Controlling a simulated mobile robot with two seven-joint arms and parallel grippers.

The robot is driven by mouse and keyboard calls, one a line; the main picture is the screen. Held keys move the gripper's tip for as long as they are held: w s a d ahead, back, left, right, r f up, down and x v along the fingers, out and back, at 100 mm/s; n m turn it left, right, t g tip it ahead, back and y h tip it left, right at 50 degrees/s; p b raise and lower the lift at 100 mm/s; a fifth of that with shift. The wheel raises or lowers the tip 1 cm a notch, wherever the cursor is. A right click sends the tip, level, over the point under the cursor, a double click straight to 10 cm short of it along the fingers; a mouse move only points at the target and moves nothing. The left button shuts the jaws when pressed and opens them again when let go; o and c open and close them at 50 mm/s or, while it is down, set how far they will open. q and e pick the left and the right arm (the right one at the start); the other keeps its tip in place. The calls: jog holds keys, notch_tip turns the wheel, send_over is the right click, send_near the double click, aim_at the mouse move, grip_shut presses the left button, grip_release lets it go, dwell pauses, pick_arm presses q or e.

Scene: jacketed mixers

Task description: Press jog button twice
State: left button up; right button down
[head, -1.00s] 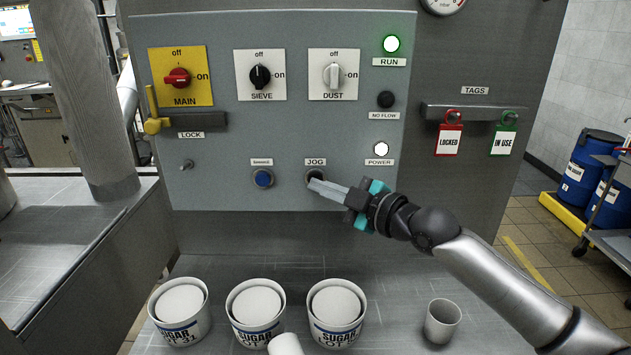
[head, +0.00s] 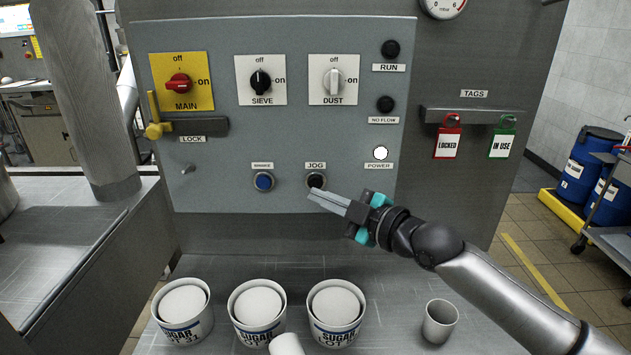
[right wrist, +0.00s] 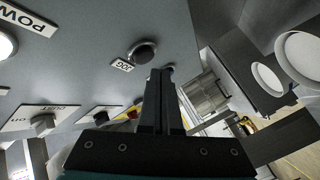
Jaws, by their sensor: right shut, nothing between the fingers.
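The black jog button (head: 316,180) sits under the JOG label on the grey control panel (head: 215,130). It also shows in the right wrist view (right wrist: 143,52), just beyond the fingertips. My right gripper (head: 312,194) is shut and empty. In the head view its tips are just below the button, and they appear apart from it. The RUN lamp (head: 391,49) is dark. The POWER lamp (head: 380,153) is lit white. My left gripper is not in view.
A blue button (head: 263,181) is left of the jog button. MAIN (head: 179,84), SIEVE (head: 260,81) and DUST (head: 333,80) switches are above. Two tags hang at right.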

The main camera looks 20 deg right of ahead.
jog(key=s+p, duration=0.1)
jog(key=s, duration=0.1)
jog(key=s+a+p, duration=0.1)
jog(key=s+p, duration=0.1)
jog(key=shift+s+a, duration=0.15)
jog(key=shift+s, duration=0.05)
dwell(2.5)
jog(key=shift+s+a+f+m+t+y+b, duration=0.1)
jog(key=shift+s+a+m+t+y+b, duration=0.1)
jog(key=shift+s+m+t, duration=0.55)
jog(key=shift+s+a+f+m+t+y+b, duration=0.15)
jog(key=shift+s+a+m+t+y, duration=0.1)
jog(key=shift+s+m+t, duration=0.5)
jog(key=shift+s+a+m+t+y+b, duration=0.2)
jog(key=shift+s+m+t, duration=0.15)
jog(key=shift+m+t, duration=0.45)
jog(key=shift+w, duration=0.15)
jog(key=w+d+b, duration=0.2)
jog(key=w+b, duration=0.4)
jog(key=w, duration=0.2)
jog(key=shift+w+d, duration=0.15)
jog(key=shift+d, duration=0.1)
